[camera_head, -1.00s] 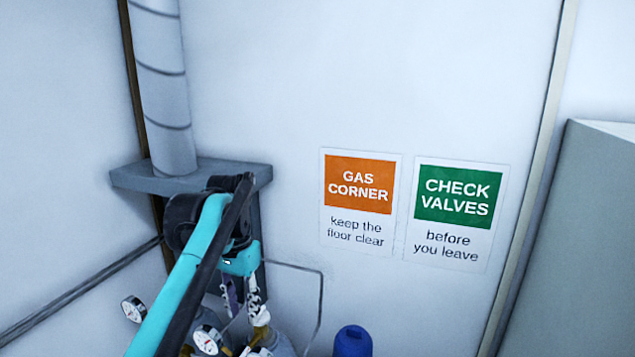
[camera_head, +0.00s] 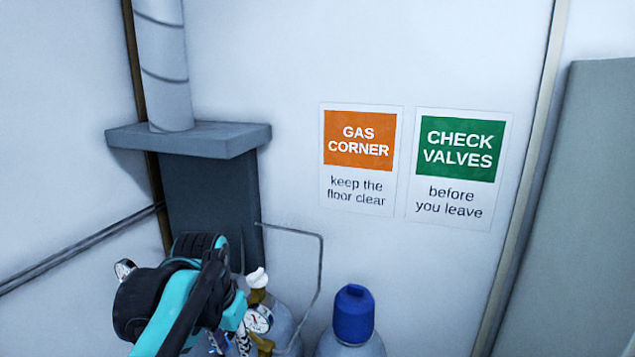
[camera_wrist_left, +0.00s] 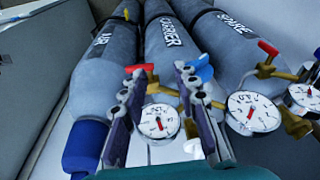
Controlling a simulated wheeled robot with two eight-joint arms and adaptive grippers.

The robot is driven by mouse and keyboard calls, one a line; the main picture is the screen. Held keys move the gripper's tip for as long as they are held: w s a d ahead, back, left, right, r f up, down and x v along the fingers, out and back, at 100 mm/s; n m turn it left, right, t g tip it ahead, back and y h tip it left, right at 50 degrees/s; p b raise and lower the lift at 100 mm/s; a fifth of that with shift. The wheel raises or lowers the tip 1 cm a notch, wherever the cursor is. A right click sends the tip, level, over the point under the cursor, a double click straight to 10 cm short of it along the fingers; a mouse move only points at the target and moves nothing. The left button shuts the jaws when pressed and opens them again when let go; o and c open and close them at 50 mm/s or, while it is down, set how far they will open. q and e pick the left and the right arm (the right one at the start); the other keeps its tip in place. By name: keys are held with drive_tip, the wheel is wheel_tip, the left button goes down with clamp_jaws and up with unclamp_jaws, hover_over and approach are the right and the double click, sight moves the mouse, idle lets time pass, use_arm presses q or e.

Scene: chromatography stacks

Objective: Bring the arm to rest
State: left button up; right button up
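My left arm comes in from the lower left in the head view. Its gripper (camera_head: 232,343) is low in front of the gas cylinders, mostly hidden behind my wrist and cut by the bottom edge. In the left wrist view the gripper's two fingers (camera_wrist_left: 160,76) stand apart with nothing held between them. A round pressure gauge (camera_wrist_left: 158,122) shows in the gap, behind the fingers. I cannot tell whether a finger touches anything. My right gripper is in neither view.
Grey cylinders marked CARRIER (camera_wrist_left: 172,35) and SPARE (camera_wrist_left: 235,25) stand close by with valves and gauges. A blue-capped cylinder (camera_head: 353,315) stands right of my arm. A grey column (camera_head: 208,195), thin pipe (camera_head: 320,265) and grey cabinet (camera_head: 570,220) border the corner.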

use_arm(q)
drive_tip(key=s+f+n+t+b, duration=0.1)
drive_tip(key=s+f+b, duration=0.3)
drive_tip(key=f, duration=0.7)
drive_tip(key=s+a+f+t+b, duration=0.1)
drive_tip(key=s+f+t+b, duration=0.1)
drive_tip(key=f+b, duration=0.6)
drive_tip(key=s+f+n+t+b, duration=0.1)
drive_tip(key=s+f+b, duration=0.4)
drive_tip(key=f, duration=1)
drive_tip(key=shift+s+a+f+n+t+b, duration=0.2)
drive_tip(key=shift+s+a+n+t+b, duration=0.1)
drive_tip(key=shift+b, duration=0.35)
